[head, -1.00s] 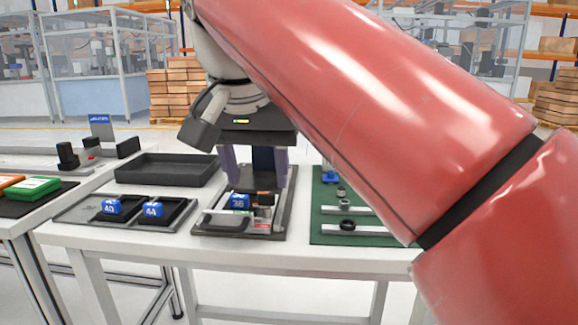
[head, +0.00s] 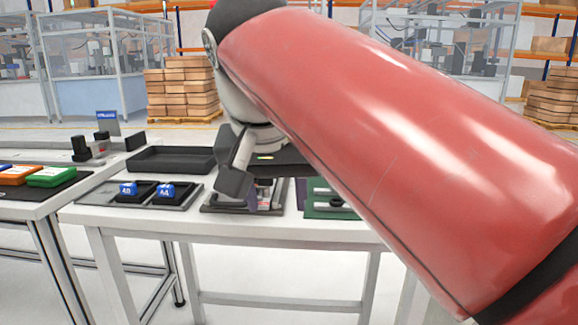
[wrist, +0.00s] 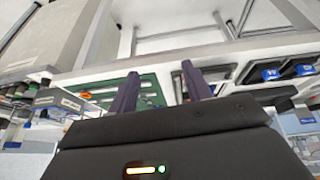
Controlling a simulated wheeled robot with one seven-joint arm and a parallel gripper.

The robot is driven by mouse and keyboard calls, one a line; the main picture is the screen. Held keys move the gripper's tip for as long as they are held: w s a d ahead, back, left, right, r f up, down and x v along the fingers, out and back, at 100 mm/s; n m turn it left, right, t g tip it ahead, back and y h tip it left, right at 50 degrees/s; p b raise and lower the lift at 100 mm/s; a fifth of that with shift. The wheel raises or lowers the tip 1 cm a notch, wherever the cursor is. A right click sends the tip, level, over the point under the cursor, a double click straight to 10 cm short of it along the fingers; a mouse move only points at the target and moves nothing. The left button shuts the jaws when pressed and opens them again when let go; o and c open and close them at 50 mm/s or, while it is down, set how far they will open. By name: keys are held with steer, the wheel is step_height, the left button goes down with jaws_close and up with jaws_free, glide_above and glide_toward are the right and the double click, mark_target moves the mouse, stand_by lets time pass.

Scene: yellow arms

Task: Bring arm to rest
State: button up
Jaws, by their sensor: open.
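My red arm (head: 370,120) reaches across the right half of the head view. My gripper (head: 276,196) hangs at its end over the table, partly hidden by my own wrist. In the wrist view the two purple fingers of my gripper (wrist: 160,74) stand apart with nothing between them. Behind them in that view are a green board (wrist: 150,92) and a dark tray.
The white table (head: 150,222) holds a tray with two blue blocks (head: 128,188), an empty black bin (head: 172,160), a grey tray (head: 215,204) below my gripper and the green board (head: 318,205). Green and orange cases (head: 50,177) lie on the left table.

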steer(key=s+d+f, duration=0.4)
steer(key=d+f, duration=0.4)
steer(key=f, duration=0.4)
steer(key=s+d+f, duration=0.5)
steer(key=d+f, duration=0.4)
steer(key=f, duration=0.4)
steer(key=shift+s+f+n+t+y, duration=0.15)
steer(key=shift+s+n+t+y, duration=0.15)
steer(key=shift+t+y, duration=0.1)
